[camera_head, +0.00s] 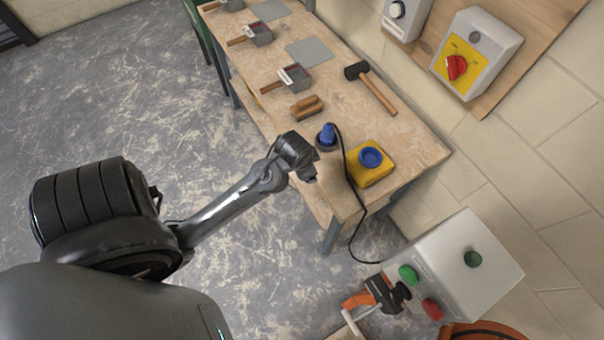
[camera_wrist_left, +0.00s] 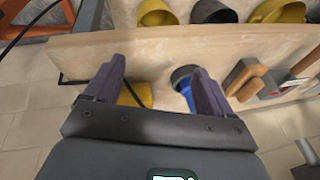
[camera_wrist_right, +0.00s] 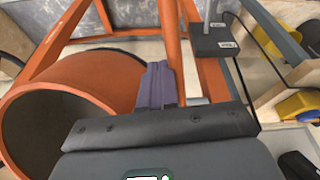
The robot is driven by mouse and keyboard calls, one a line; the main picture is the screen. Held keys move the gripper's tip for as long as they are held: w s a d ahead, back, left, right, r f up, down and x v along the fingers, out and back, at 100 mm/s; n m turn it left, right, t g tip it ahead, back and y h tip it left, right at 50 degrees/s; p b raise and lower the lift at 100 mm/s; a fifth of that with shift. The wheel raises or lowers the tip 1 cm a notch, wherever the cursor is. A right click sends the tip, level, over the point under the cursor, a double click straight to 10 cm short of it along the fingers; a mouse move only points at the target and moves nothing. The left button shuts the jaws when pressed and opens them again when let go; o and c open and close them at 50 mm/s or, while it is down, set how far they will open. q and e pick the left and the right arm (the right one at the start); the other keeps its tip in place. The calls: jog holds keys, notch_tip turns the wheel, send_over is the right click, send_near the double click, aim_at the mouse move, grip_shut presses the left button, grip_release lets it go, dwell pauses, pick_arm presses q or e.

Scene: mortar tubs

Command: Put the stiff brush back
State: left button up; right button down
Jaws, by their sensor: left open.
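The stiff brush appears to be the brown wooden block (camera_head: 307,107) lying on the workbench (camera_head: 345,120), between a trowel-like tool and the blue-topped item. It also shows in the left wrist view (camera_wrist_left: 243,77), right of the fingers. My left gripper (camera_head: 312,177) hangs in front of the bench's near end, apart from the brush. Its two fingers (camera_wrist_left: 158,75) are spread with nothing between them.
A blue item (camera_head: 326,138) in a dark base, with a black cord, and a yellow box (camera_head: 369,166) stand near the left gripper. A mallet (camera_head: 372,84) and metal-headed tools (camera_head: 290,79) lie further along. A control box (camera_head: 455,265) and an orange drum (camera_wrist_right: 75,105) are nearby.

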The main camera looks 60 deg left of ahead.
pick_arm(q)
jog(key=s+d+h, duration=0.1)
jog(key=s+d, duration=0.4)
jog(key=d, duration=0.2)
jog(key=s+d+r+h, duration=0.1)
jog(key=s+d, duration=0.3)
jog(key=d, duration=0.3)
jog(key=shift+s+d+r, duration=0.15)
jog(key=shift+s+d, duration=0.1)
jog(key=shift+s, duration=0.15)
pick_arm(e)
jog(key=shift+d, duration=0.1)
pick_arm(q)
jog(key=shift+r, duration=0.1)
pick_arm(e)
jog(key=shift+r, duration=0.1)
